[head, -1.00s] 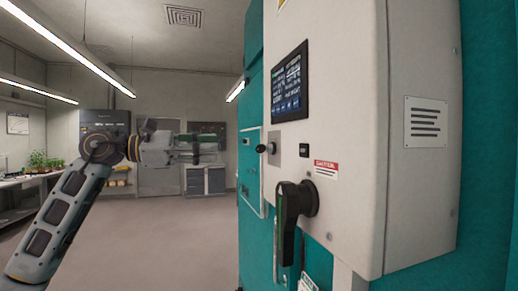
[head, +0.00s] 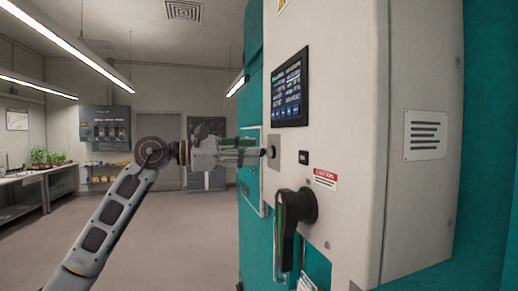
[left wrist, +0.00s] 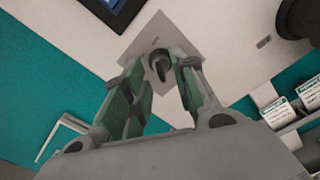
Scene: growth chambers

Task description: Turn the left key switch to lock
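The key switch is a small dark knob on a square grey plate (head: 275,147), on the white cabinet front below the screen. In the left wrist view the knob (left wrist: 160,66) sits on its plate (left wrist: 152,42), and its slot markings are too small to read. My left gripper (head: 258,152) reaches it from the left in the head view. In the left wrist view the green-padded fingers (left wrist: 158,80) are apart, with the knob between or just beyond their tips. I cannot tell whether they touch it. My right gripper is out of view.
A large black rotary handle (head: 292,215) sticks out below and right of the key switch. A screen (head: 290,88) is above, with a small black panel piece (head: 303,157) and a red caution label (head: 325,179) to the right. Open floor lies left.

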